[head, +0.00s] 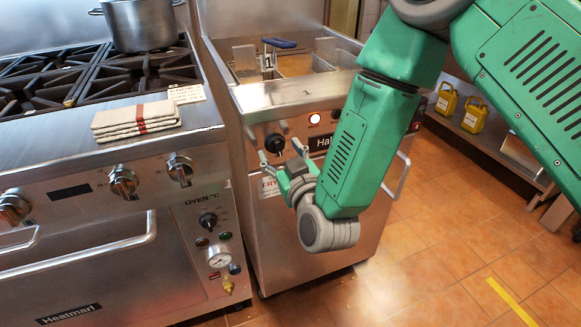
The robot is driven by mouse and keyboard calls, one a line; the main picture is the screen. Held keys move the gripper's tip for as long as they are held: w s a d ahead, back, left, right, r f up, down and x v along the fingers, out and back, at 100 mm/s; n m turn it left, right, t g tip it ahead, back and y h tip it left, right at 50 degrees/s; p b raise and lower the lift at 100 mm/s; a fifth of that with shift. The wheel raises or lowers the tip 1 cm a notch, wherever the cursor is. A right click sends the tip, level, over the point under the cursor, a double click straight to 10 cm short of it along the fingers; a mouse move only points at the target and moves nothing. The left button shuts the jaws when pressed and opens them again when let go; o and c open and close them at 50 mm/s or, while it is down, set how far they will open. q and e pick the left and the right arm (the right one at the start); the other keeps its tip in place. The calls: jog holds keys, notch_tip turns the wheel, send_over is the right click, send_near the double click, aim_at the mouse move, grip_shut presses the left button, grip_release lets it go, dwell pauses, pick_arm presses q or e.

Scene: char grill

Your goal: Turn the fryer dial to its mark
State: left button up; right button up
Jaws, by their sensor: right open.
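The fryer (290,97) stands in the middle, a steel cabinet with baskets in its top. Its black dial (274,143) sits on the front panel, left of a lit round white lamp (314,119). My right arm comes in from the upper right. My right gripper (279,160) is open in front of the panel, with its fingers close around or just below the dial. I cannot tell whether they touch it. The dial's mark is too small to make out. My left gripper is not in view.
The range (90,190) with oven knobs stands at left, carrying a pot (141,25) and folded towels (136,119). The fryer's door handle (398,177) juts out at right. Yellow jugs (475,114) stand on a low shelf. The tiled floor (430,255) at front right is clear.

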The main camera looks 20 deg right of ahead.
jog(key=s, duration=1)
jog(key=shift+s+d, duration=0.15)
jog(key=shift+s, duration=0.1)
jog(key=s+d+f+g+p, duration=0.1)
jog(key=s+d+f+g, duration=0.1)
jog(key=s+f+g, duration=0.45)
jog(key=s+d+f+g+p, duration=0.2)
jog(key=f+g, duration=0.1)
jog(key=f, duration=0.7)
jog(key=s+d+f+m+g, duration=0.1)
jog(key=s+d+f+g, duration=0.2)
jog(key=s, duration=0.5)
jog(key=s+d+f+g+p, duration=0.1)
jog(key=s+d+f+g, duration=0.3)
jog(key=s, duration=0.4)
jog(key=shift+m+g+h, duration=0.3)
jog(key=shift+m+g, duration=0.1)
jog(key=shift+g, duration=0.05)
